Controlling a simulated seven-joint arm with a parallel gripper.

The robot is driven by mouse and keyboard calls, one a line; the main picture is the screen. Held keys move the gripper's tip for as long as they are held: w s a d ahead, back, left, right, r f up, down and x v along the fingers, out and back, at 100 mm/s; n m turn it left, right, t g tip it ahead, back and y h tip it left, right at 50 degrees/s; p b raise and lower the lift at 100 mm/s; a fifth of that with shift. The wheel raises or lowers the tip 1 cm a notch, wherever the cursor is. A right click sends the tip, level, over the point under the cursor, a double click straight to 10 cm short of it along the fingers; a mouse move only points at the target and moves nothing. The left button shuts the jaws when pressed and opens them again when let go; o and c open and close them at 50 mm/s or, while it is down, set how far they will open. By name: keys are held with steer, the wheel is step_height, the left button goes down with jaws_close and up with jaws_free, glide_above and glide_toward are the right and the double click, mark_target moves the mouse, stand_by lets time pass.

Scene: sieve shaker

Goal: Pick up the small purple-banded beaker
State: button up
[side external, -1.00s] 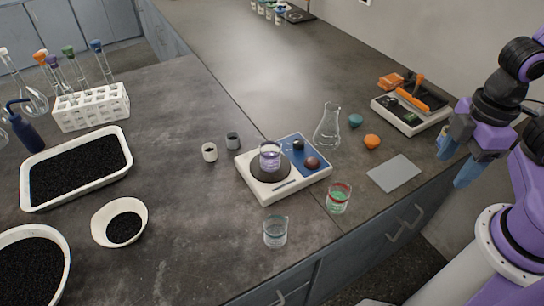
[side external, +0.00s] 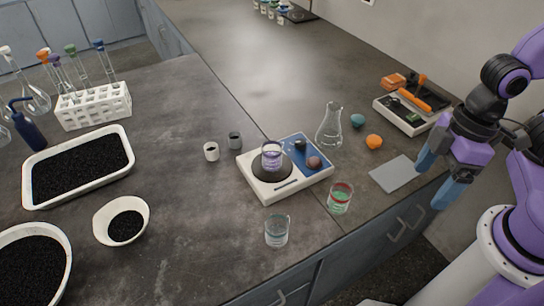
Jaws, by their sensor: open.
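The small purple-banded beaker (side external: 271,154) stands upright on the round dark plate of a white and blue shaker (side external: 283,186) near the middle of the view. My gripper (side external: 430,180) is at the right, above the counter's edge, beside the grey flat pad. Its two blue fingers are apart, with nothing between them. It is well to the right of the purple-banded beaker and does not touch it.
A red-banded beaker with green contents (side external: 340,198) and a clear beaker (side external: 277,231) stand in front of the shaker. A conical flask (side external: 329,126) stands behind it. A grey pad (side external: 393,175), teal ball (side external: 358,120) and orange ball (side external: 374,141) lie to the right.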

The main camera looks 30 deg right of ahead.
steer(key=w+a+f+m+t+y, duration=0.1)
steer(key=w+a+f+m+y, duration=0.2)
steer(key=a, duration=0.4)
steer(key=m+t, duration=0.5)
steer(key=t, duration=0.6)
glide_toward(280, 156)
steer(key=shift+t, duration=0.3)
steer(key=shift+x, duration=6.3)
steer(key=shift+s+a+f, duration=0.1)
steer(key=shift+f, duration=0.05)
steer(key=c, duration=1.1)
